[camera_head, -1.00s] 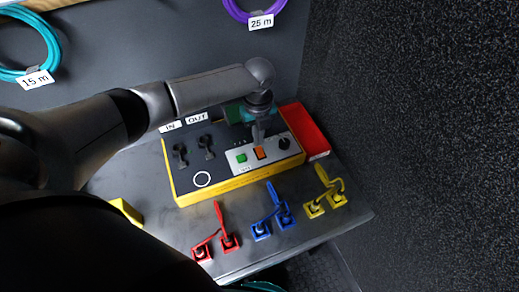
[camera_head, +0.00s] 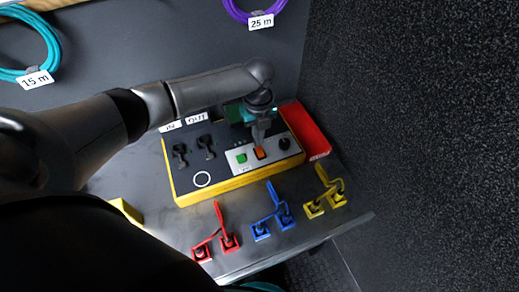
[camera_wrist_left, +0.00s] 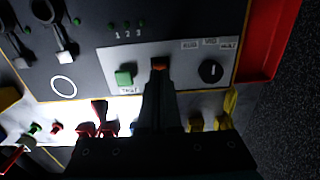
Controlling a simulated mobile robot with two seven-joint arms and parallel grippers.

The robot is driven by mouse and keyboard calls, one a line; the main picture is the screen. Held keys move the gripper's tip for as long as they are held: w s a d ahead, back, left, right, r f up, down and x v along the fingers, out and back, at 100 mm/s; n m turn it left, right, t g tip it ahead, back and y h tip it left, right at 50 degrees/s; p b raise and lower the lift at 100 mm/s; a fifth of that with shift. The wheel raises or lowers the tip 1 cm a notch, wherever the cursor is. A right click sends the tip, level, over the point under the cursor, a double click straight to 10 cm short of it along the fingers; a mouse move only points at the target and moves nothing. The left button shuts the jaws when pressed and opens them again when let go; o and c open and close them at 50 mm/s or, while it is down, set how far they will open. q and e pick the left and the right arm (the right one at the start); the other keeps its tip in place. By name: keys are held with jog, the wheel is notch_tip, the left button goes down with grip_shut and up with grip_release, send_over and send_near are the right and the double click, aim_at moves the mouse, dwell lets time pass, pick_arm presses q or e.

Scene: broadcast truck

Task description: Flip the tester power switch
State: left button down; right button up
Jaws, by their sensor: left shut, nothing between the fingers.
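The tester (camera_head: 215,183) is a dark box with a yellow edge on the grey bench. Its light panel carries an orange-red switch (camera_head: 261,153), a green button (camera_head: 241,158) and a black knob (camera_head: 284,143). My left gripper (camera_head: 259,142) is shut and empty, pointing down with its tips at the orange switch. In the left wrist view the shut fingers (camera_wrist_left: 159,78) cover the near part of the switch (camera_wrist_left: 160,64); I cannot tell whether they touch it. The right gripper is out of view.
A red tray (camera_head: 307,131) stands against the tester's right side. Red (camera_head: 229,242), blue (camera_head: 284,219) and yellow (camera_head: 338,198) connectors with cables sit along the bench's front. A dark wall (camera_head: 420,120) rises at the right. Cable coils hang behind.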

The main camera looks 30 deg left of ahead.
aim_at(259, 148)
pick_arm(q)
jog(key=shift+f+b, duration=0.6)
jog(key=shift+f, duration=0.4)
dwell(0.7)
notch_tip(259, 148, up, 7)
jog(key=p, duration=0.7)
jog(key=shift+r, duration=0.1)
dwell(0.5)
